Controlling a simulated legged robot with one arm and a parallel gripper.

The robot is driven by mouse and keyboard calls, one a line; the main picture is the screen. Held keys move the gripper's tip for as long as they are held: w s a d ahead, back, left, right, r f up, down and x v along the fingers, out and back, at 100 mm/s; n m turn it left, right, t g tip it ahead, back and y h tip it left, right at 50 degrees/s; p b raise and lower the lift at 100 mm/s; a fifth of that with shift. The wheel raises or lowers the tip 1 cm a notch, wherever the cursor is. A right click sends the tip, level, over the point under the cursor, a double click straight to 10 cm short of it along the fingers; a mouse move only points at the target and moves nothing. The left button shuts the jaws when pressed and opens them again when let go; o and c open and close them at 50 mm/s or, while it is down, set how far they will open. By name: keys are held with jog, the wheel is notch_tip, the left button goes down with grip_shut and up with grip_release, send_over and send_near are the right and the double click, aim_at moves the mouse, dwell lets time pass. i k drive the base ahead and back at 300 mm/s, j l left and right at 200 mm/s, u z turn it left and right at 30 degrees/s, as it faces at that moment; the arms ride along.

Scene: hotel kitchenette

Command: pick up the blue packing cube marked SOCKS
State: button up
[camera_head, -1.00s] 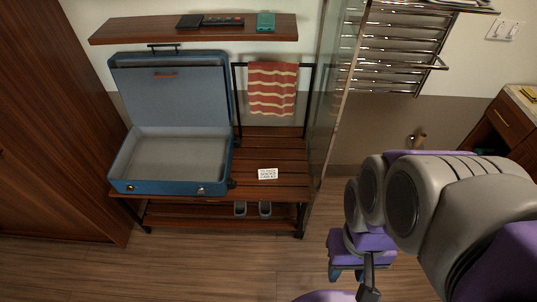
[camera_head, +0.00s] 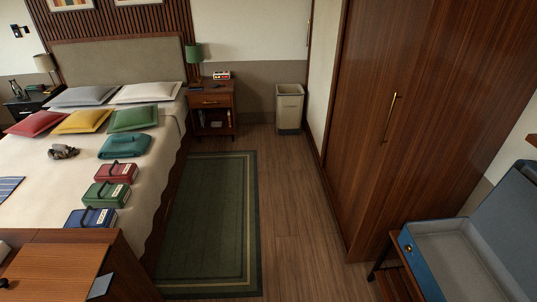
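A blue packing cube (camera_head: 80,222) with a dark handle and a small white label lies on the bed near its foot end, at lower left. A green cube (camera_head: 98,198) of the same kind lies just behind it, and a red one (camera_head: 108,174) lies behind the green one. The labels are too small to read, so I cannot tell which says SOCKS. My gripper is not in view now.
The bed (camera_head: 156,180) fills the left side, with a wooden footboard (camera_head: 65,238) at its foot. A green rug (camera_head: 205,220) and clear floor (camera_head: 290,220) lie beside it. A tall wardrobe (camera_head: 410,110) and an open blue suitcase (camera_head: 450,255) stand at right.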

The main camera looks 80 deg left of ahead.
aim_at(90, 217)
jog(key=j+u, duration=0.1)
jog(key=u, duration=3.45)
jog(key=i+j+u, duration=0.15)
jog(key=i, duration=0.25)
jog(key=i+j+u, duration=0.15)
jog(key=i, duration=0.25)
jog(key=i+j+u, duration=0.1)
jog(key=i, duration=0.3)
jog(key=j, duration=0.1)
